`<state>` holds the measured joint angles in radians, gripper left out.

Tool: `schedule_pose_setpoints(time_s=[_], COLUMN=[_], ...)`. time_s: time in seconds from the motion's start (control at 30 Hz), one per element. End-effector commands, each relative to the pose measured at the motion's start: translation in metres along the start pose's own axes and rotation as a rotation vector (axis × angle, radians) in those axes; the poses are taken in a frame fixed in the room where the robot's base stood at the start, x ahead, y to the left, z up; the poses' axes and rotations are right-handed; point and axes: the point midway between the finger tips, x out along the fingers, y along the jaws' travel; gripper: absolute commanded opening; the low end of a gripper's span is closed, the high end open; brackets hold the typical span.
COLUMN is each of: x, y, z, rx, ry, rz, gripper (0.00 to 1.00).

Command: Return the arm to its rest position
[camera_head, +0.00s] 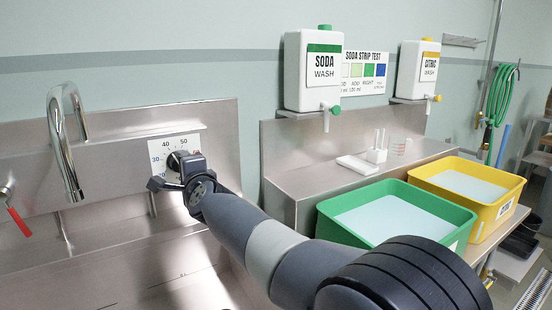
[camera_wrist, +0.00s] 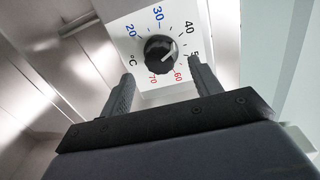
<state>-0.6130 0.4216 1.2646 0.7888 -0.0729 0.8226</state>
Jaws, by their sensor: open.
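My gripper (camera_head: 168,178) is at the end of my outstretched arm, in front of the temperature dial on the steel sink's back wall. In the wrist view my gripper (camera_wrist: 158,88) shows two dark fingers spread apart with nothing between them. The black dial knob (camera_wrist: 160,54) lies beyond the fingertips, between them in the picture. Its white pointer aims between 40 and 50. In the head view the dial plate (camera_head: 157,150) is partly hidden by my gripper. Whether the fingers touch the knob cannot be told.
A curved steel faucet (camera_head: 62,130) and a red-handled lever (camera_head: 18,220) stand left of my gripper. At right are a green tub (camera_head: 330,228) and a yellow tub (camera_head: 492,212) with pale liquid. SODA (camera_head: 296,85) and CITRIC (camera_head: 408,75) jugs sit on wall shelves.

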Motion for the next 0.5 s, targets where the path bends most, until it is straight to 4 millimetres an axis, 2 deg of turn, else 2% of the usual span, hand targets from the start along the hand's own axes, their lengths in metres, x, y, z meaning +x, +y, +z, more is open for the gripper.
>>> schedule_pose_setpoints(time_s=[0.2, 0.5], x=[0.026, 0.038], y=[-0.001, 0.0], z=[0.0, 0.0], rx=[0.0, 0.0], ry=[0.0, 0.0], rz=[0.0, 0.001], gripper=[0.6, 0.6])
